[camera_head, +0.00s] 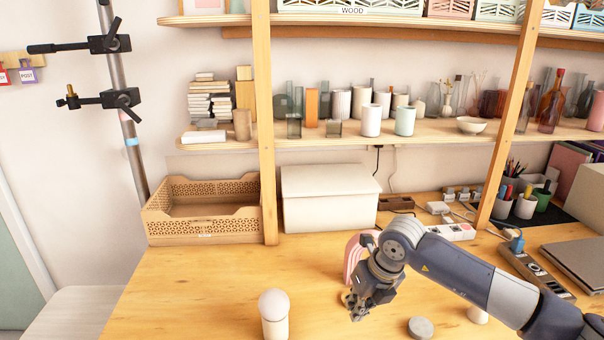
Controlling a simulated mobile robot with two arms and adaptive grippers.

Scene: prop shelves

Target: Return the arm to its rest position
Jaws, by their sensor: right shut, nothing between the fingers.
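My right arm comes in from the right over the wooden table (190,290). Its gripper (357,312) hangs low over the middle of the table, pointing down, shut and empty. A pink striped object (352,254) stands just behind the gripper and is partly hidden by it. My left arm and gripper are not in view.
A white round-topped object (274,314) stands left of the gripper. A tan crate (200,228) and a white box (330,200) stand at the back. Shelf posts (265,130) rise behind. The table's left front is clear.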

